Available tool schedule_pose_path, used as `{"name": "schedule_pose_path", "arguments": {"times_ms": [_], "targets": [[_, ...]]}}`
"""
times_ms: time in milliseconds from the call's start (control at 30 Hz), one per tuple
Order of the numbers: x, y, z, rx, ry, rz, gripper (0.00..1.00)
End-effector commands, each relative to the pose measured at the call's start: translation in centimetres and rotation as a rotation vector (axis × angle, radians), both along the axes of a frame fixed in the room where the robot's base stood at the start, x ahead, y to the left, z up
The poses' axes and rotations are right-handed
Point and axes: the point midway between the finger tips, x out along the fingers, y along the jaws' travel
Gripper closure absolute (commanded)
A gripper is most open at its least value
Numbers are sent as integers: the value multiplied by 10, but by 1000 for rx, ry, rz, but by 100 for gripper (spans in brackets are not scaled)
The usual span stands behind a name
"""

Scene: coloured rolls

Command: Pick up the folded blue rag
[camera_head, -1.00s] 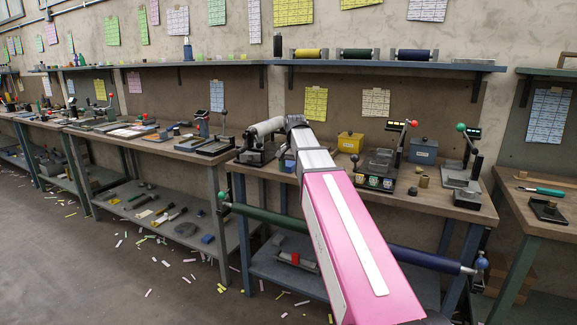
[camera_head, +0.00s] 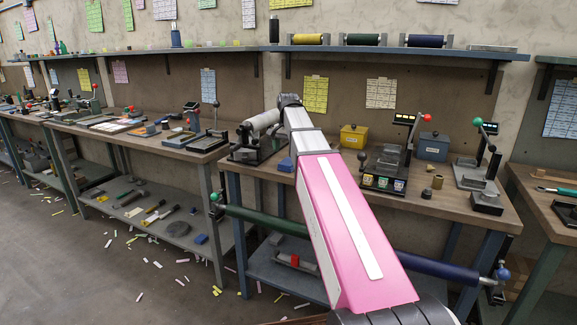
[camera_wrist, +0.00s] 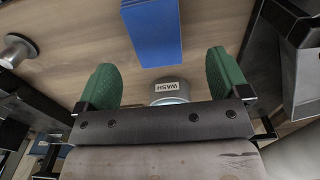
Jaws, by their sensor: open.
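The folded blue rag (camera_wrist: 152,30) lies flat on the wooden bench top at the upper middle of the wrist view. In the head view a small blue patch (camera_head: 286,164), likely the same rag, shows beside my pink arm, which partly hides that area. My gripper (camera_wrist: 163,65) has two green fingers spread wide apart, with nothing between them. The rag is ahead of the fingertips and apart from them, roughly in line with the gap. In the head view my gripper's fingers cannot be made out behind the arm's end.
A black press with a pale roller (camera_head: 262,124) stands left of my arm. A yellow box (camera_head: 354,136) and a lever device with a red knob (camera_head: 427,117) stand to the right.

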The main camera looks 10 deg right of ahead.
Motion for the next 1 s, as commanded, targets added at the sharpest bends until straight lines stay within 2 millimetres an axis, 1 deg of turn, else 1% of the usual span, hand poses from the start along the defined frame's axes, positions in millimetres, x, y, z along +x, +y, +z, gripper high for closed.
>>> {"name": "schedule_pose_path", "arguments": {"times_ms": [33, 167, 267, 400, 533, 633, 800, 833, 867, 900, 967, 1000], "targets": [[-1, 0, -4, 0, 1, 0, 6], [-1, 0, -10, 0, 1, 0, 6], [-4, 0, -19, 0, 1, 0, 6], [-8, -1, -39, 0, 2, 0, 6], [-6, -1, -53, 0, 1, 0, 6], [-6, -1, -57, 0, 0, 0, 6], [-5, -1, -57, 0, 0, 0, 6], [-5, -1, -57, 0, 0, 0, 13], [-5, -1, -57, 0, 0, 0, 23], [-5, -1, -57, 0, 0, 0, 36], [-5, -1, -57, 0, 0, 0, 55], [-5, -1, -57, 0, 0, 0, 60]]}}
